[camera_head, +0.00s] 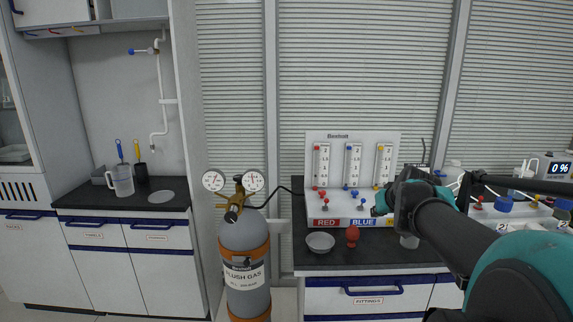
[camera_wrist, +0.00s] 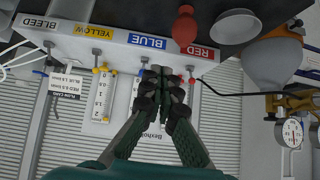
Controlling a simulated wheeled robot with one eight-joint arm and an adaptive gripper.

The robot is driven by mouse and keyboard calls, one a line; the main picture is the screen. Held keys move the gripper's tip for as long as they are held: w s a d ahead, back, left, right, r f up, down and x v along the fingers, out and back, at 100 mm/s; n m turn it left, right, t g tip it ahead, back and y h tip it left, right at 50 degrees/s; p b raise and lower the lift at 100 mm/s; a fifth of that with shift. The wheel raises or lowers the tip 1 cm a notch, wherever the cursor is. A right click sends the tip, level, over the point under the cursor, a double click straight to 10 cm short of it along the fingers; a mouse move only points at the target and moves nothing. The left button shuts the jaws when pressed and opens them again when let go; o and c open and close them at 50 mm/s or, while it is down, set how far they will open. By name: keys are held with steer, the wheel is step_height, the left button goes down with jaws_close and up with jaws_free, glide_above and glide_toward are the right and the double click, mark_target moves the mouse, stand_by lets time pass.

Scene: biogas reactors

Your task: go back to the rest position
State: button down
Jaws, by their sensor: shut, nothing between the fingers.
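My gripper shows in the wrist view (camera_wrist: 168,76) with its dark green fingers together and nothing between them. Its tips appear in front of the white flow panel (camera_wrist: 185,53), between the BLUE label (camera_wrist: 147,41) and the RED label (camera_wrist: 197,51). In the head view my gripper (camera_head: 380,207) is at the panel's lower right, in front of the third column. The arm reaches in from the lower right and hides part of the panel (camera_head: 363,136) and bench. I cannot tell whether the fingertips touch the panel's valves.
A grey flush gas cylinder (camera_head: 244,258) with gauges stands left of the black bench (camera_head: 375,252). A metal bowl (camera_head: 320,242) and a red bulb-shaped item (camera_head: 352,236) sit near the bench front. Bottles and a meter stand at right. A counter with a jug (camera_head: 122,180) is far left.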

steer(key=s+a+f+g, duration=0.2)
steer(key=s+a+f, duration=0.1)
steer(key=s+f, duration=0.4)
steer(key=s+a+f+g, duration=0.3)
steer(key=s+f, duration=0.4)
steer(key=f, duration=0.6)
steer(key=shift+s+a, duration=0.3)
steer(key=shift+a, duration=0.45)
